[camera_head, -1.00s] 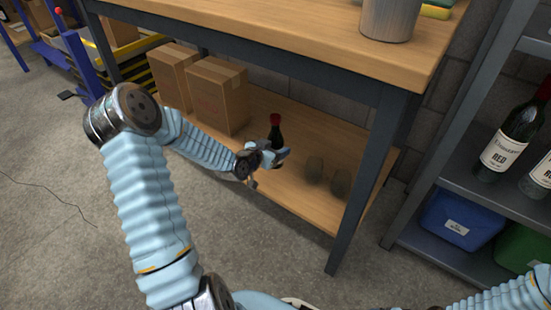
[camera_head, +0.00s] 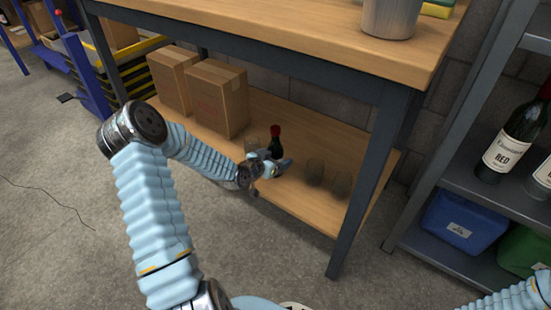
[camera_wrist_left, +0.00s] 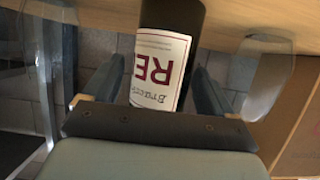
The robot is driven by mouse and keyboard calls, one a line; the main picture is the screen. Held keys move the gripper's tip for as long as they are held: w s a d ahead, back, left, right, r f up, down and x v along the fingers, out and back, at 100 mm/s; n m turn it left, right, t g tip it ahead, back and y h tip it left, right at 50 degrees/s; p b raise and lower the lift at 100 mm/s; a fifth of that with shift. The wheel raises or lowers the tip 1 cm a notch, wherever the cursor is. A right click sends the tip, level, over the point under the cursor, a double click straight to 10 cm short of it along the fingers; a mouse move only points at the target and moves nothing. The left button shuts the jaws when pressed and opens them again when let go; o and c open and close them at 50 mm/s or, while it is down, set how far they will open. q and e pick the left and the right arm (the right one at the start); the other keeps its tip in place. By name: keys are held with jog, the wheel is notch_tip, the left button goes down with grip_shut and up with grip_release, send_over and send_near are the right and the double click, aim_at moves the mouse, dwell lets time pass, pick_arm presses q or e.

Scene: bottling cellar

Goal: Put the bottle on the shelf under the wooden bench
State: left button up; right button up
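The bottle (camera_head: 275,142) is dark with a red cap and stands about upright over the wooden lower shelf (camera_head: 285,197) under the wooden bench (camera_head: 280,25).
Clear glasses stand close by on the shelf: one left of the bottle (camera_head: 251,141), two to its right (camera_head: 315,171) (camera_head: 341,184). Cardboard boxes (camera_head: 217,97) stand behind left. A bench leg (camera_head: 368,180) stands to the right. A metal rack (camera_head: 480,195) holds wine bottles and bins.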

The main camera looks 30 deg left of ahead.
pick_arm(q)
jog(key=shift+r, duration=0.2)
jog(key=p+v, duration=0.2)
jog(key=v, duration=1)
jog(key=shift+f, duration=0.15)
jog(key=s+d+f+n+g+h+p, duration=0.1)
jog(key=s+d+f+g+p, duration=0.15)
jog(key=d, duration=0.45)
jog(key=s+d+f+g+h+p, duration=0.1)
jog(key=s+d+g+p, duration=0.15)
jog(key=d, duration=0.35)
jog(key=s+d+f+n+g+h+p, duration=0.1)
jog(key=d+f+g+p, duration=0.1)
jog(key=d+p, duration=0.35)
jog(key=s+d+f+g, duration=0.1)
jog(key=s+d+g, duration=0.3)
jog(key=s+d, duration=0.4)
jog(key=shift+s+f+n+g+p, duration=0.3)
jog(key=shift+s+g+p, duration=0.15)
jog(key=shift+s, duration=0.15)
